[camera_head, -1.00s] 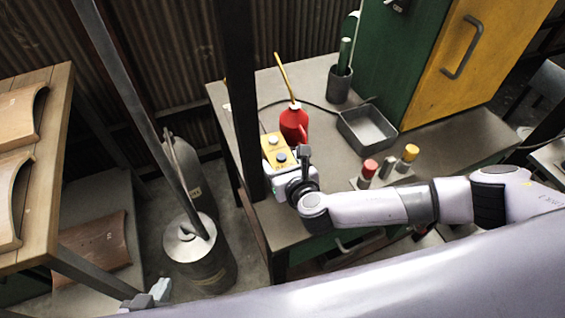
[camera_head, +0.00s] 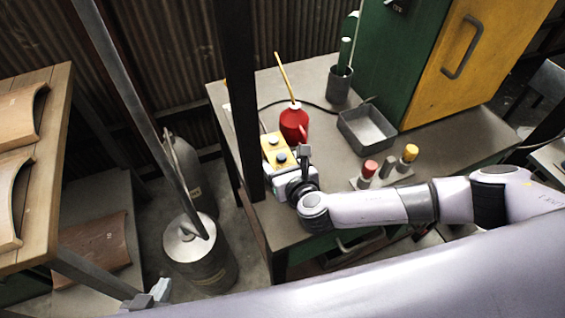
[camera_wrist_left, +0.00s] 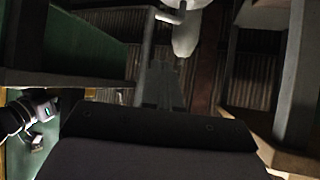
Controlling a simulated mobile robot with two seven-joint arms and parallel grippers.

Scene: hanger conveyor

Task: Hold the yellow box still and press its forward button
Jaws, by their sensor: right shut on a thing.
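A red oil can (camera_head: 294,122), a metal tray (camera_head: 367,130) and red- and yellow-capped pieces (camera_head: 410,153) stand on the workbench (camera_head: 300,88). A dark post (camera_head: 243,110) rises left of the box. A metal canister (camera_head: 200,255) and a wooden table (camera_head: 50,130) stand to the left.

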